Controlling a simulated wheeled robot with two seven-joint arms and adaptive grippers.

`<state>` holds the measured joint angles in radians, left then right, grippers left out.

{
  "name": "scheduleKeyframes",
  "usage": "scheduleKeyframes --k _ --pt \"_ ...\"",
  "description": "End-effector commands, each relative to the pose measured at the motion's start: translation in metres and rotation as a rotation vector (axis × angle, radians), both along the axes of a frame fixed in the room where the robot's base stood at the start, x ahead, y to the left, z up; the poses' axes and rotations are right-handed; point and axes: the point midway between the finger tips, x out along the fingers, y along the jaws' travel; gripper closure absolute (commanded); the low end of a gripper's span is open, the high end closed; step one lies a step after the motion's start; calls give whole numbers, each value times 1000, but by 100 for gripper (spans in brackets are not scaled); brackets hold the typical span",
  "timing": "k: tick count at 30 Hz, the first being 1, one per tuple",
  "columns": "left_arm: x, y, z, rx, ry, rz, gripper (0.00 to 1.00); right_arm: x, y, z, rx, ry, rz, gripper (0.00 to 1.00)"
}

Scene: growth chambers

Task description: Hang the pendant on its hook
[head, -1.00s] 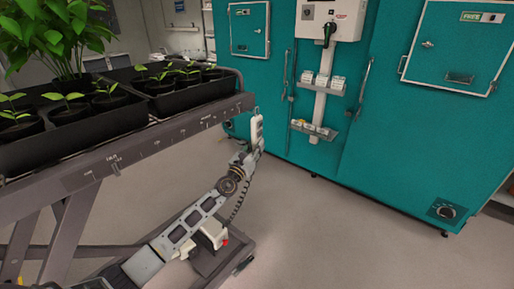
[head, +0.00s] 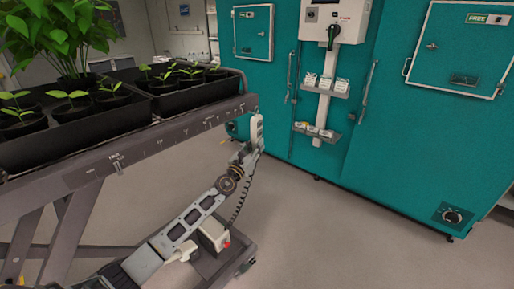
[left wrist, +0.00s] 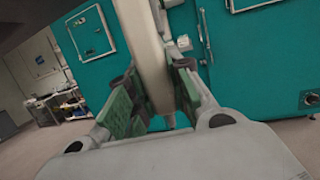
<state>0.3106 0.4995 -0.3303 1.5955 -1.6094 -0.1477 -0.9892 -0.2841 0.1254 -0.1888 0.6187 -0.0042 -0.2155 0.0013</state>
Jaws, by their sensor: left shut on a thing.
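The pendant (head: 256,131) is a pale, narrow handset with a dark coiled cable. The cable runs down to a white box with a red button (head: 213,236) on the trolley's base. My left gripper (head: 244,153) is shut on the pendant and holds it roughly upright, just beyond the right end of the trolley's top rail. In the left wrist view the pendant (left wrist: 151,55) stands as a beige bar between the green-padded fingers. I cannot make out the hook in either view. My right gripper is not in view.
The plant trolley (head: 130,152) fills the left, with black trays (head: 85,137) of seedlings and a leafy plant (head: 65,35). Teal growth chambers (head: 400,130) stand behind, with a white wall unit (head: 334,18) and small shelves (head: 322,86). The floor (head: 340,235) at right is clear.

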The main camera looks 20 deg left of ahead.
Motion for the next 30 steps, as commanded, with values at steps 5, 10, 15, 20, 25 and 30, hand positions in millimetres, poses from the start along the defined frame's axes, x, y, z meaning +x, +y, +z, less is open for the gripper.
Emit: scheduleKeyframes --k 5,10,15,20,25,30 --pt "0 1 1 0 -1 0 100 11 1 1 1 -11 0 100" --pt "0 1 1 -1 -2 1 100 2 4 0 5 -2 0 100" --pt "1 2 1 -1 -2 1 100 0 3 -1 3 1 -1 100" --pt "2 5 1 0 -2 1 100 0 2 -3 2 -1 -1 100" --pt "3 8 1 0 -2 1 100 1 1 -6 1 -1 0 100" --pt "4 10 1 -1 -2 1 100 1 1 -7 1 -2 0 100"
